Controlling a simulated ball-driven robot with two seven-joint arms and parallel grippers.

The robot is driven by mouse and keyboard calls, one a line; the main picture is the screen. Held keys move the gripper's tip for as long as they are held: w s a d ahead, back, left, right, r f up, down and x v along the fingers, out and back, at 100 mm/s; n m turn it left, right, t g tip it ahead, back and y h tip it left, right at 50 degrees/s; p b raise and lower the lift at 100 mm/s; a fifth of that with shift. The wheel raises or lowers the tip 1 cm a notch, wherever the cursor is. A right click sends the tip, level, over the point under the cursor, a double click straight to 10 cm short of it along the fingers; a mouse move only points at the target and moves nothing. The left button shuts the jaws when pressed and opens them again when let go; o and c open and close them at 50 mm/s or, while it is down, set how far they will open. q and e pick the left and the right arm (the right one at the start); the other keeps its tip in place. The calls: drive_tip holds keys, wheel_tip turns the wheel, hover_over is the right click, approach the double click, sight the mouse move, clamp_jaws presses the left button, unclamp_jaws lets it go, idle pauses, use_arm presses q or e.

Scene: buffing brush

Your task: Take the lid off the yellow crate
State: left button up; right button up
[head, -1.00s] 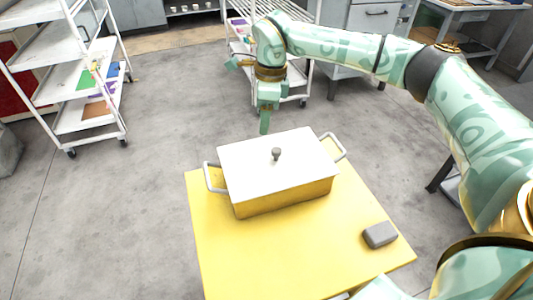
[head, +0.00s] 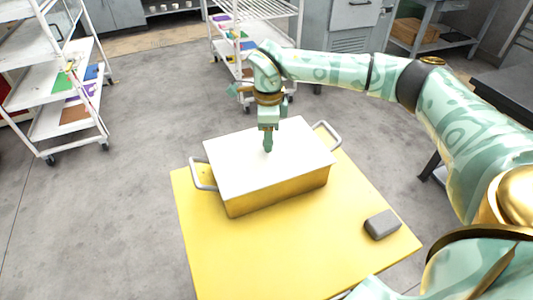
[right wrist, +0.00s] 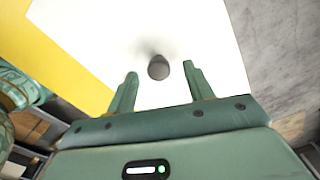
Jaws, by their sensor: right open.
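The yellow crate (head: 280,190) stands on a yellow table and has a grey handle at each end. Its flat white lid (head: 235,160) lies on top of it. The lid's dark round knob (right wrist: 158,67) shows in the right wrist view, just beyond and between my fingertips; in the head view my gripper hides it. My right gripper (head: 268,148) points down over the middle of the lid. It also shows in the right wrist view (right wrist: 160,78), with its two fingers apart and nothing held between them. My left gripper is not in view.
The yellow table (head: 225,255) has bare room in front of the crate. A grey block (head: 382,225) lies near its right edge. White shelf carts (head: 65,95) stand on the floor at the back left and back middle. A dark bench (head: 505,90) is at the right.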

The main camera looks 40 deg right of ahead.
wheel_tip(320, 180, down, 3)
drive_tip(key=shift+f+b, duration=0.2)
drive_tip(key=shift+b, duration=0.3)
drive_tip(key=shift+r, duration=0.15)
drive_tip(key=shift+s, duration=0.1)
drive_tip(key=shift+c, duration=1.2)
clamp_jaws()
